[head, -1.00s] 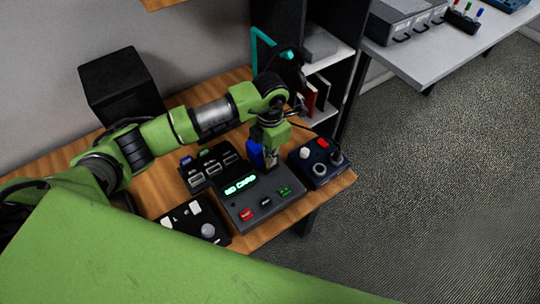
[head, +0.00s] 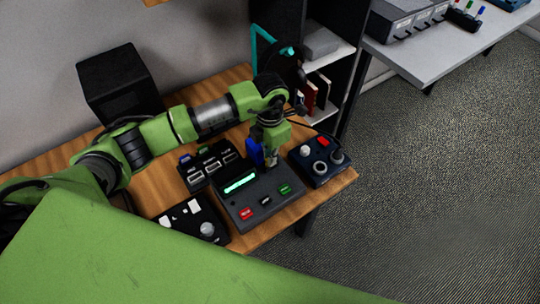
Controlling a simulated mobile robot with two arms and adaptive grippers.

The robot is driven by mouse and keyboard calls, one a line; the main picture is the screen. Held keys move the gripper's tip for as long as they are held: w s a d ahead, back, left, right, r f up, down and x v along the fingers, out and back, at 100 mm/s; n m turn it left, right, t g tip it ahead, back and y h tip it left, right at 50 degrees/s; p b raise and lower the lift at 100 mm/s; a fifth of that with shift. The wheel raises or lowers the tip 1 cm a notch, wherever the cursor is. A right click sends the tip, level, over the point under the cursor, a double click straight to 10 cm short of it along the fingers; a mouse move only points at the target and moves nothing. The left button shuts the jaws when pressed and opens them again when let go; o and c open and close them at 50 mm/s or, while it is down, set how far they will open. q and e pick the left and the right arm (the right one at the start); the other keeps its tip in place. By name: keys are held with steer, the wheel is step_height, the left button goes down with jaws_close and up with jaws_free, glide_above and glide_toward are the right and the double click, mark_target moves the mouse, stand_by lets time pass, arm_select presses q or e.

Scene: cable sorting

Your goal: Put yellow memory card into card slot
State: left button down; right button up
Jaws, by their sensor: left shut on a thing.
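My left gripper (head: 270,161) points down at the back right of a dark grey device (head: 262,199) on the wooden table. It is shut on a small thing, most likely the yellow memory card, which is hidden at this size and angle. The card slot is also hidden under the fingers. A blue part (head: 255,152) shows beside the gripper; I cannot tell what it belongs to. The device has a lit green display (head: 240,183) and red, black and green buttons. My right gripper is out of view.
A black port box (head: 209,164) with blue and green pieces stands left of the device. Control boxes stand at right (head: 320,161) and front left (head: 192,220). A black box (head: 118,84) stands at the back. A shelf (head: 328,60) is behind the table.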

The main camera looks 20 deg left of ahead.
arm_select(q)
steer(key=c, duration=2.1)
jaws_free()
steer(key=shift+c, duration=0.2)
steer(key=shift+a+r, duration=0.1)
steer(key=shift+a, duration=0.05)
steer(key=shift+w, duration=0.1)
steer(key=shift+o, duration=0.3)
steer(key=shift+w+r+p, duration=0.1)
steer(key=shift+r+p, duration=0.45)
steer(key=shift+r, duration=0.25)
steer(key=shift+o, duration=0.9)
steer(key=shift+a+r+p, duration=0.1)
steer(key=shift+r+p, duration=0.6)
steer(key=shift+r, duration=0.4)
steer(key=shift+s+d+r+p, duration=0.1)
steer(key=shift+r+p, duration=0.35)
steer(key=shift+r, duration=0.3)
steer(key=shift+s+d+r+p, duration=0.1)
steer(key=shift+r+p, duration=0.35)
steer(key=shift+r, duration=0.3)
